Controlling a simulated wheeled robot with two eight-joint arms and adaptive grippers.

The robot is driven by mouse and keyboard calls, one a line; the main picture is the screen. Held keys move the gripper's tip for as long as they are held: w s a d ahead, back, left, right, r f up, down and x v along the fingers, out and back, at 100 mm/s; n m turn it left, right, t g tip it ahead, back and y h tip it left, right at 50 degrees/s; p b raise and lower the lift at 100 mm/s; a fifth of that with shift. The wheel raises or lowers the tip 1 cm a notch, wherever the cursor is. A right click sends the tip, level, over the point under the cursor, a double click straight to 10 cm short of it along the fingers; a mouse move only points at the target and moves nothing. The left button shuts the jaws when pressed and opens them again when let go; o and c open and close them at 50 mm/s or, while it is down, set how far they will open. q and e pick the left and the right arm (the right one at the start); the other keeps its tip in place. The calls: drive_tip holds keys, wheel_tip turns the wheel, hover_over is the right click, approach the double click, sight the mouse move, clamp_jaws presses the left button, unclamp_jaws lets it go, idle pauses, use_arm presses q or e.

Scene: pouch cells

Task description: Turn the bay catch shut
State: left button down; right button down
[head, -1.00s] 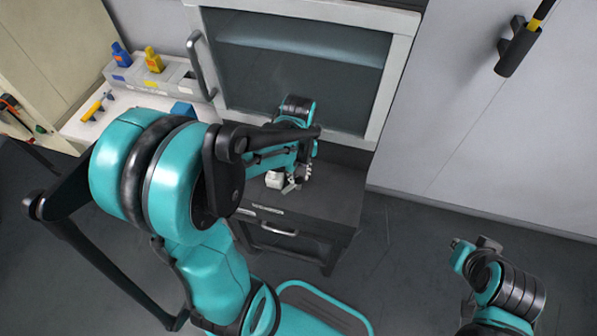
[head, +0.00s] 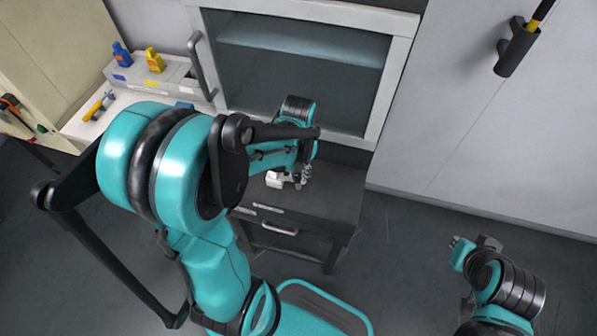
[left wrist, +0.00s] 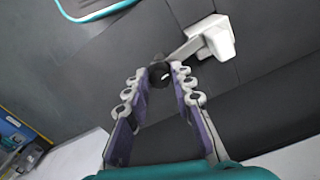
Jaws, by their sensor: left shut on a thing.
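The bay catch (head: 274,180) is a white block with a short pale lever on top of the dark cabinet. It also shows in the left wrist view (left wrist: 214,38), where its lever reaches from the block toward a dark round knob (left wrist: 159,74). My left gripper (left wrist: 157,76) is shut on that knob at the lever's end, with its two fingers on either side. In the head view the left gripper (head: 297,181) sits just right of the white block, partly hidden by its wrist. My right gripper (head: 460,250) is far off at the lower right, too small to read its jaws.
The dark cabinet (head: 338,195) has a drawer handle (head: 279,229) on its front. Behind it stands a glass-fronted hood (head: 300,72) with a pale frame. A white bench (head: 82,127) with bottles is at the left.

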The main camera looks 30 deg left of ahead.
sight(299, 175)
use_arm(q)
drive_tip(key=shift+m, duration=0.8)
drive_tip(key=c, duration=1.3)
unclamp_jaws()
drive_tip(key=shift+r, duration=0.1)
wheel_tip(299, 175, up, 12)
